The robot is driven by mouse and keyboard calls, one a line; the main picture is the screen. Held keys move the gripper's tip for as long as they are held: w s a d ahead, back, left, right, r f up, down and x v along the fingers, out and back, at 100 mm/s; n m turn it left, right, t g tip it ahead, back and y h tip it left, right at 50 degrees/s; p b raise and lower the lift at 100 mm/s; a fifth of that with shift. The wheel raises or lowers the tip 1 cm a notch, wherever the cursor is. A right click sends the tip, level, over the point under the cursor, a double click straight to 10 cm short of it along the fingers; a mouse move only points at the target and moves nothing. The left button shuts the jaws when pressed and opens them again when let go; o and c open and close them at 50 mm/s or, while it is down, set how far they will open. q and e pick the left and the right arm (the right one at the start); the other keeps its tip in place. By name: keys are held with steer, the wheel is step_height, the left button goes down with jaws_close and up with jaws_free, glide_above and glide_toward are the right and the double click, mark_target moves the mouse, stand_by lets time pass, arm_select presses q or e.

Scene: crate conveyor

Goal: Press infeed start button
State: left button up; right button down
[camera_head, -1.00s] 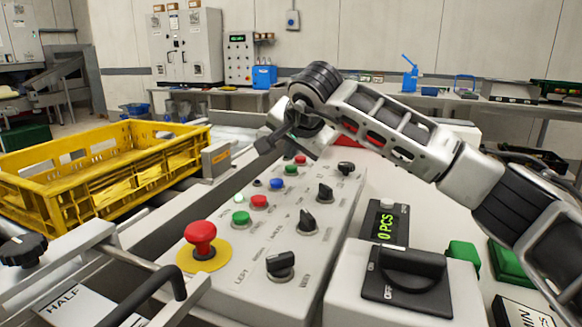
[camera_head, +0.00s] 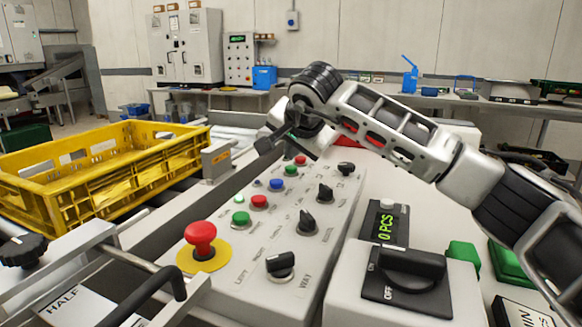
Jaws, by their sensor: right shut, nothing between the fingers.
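The sloped grey control panel (camera_head: 265,250) stands in front of me. It carries a red mushroom button on a yellow disc (camera_head: 200,238) at its near left. Behind that are a green button (camera_head: 240,217), a red button (camera_head: 259,201) and a blue button (camera_head: 276,184). Another green button (camera_head: 291,170) and another red button (camera_head: 301,160) sit near the far end. The labels are too small to tell which is infeed start. My right gripper (camera_head: 264,146) is shut and empty, above the panel's far end, apart from the buttons. My left gripper is out of view.
Black rotary knobs (camera_head: 280,265) line the panel's right side. A yellow crate (camera_head: 120,205) sits on the conveyor at left. A grey box with a large black switch (camera_head: 412,268) and a green "0 PCS" display (camera_head: 386,225) stands at right. Green blocks lie beyond it.

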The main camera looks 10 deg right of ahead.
stand_by(0.5)
steer(key=shift+f, duration=0.1)
steer(key=shift+f, duration=0.35)
steer(key=shift+f, duration=0.1)
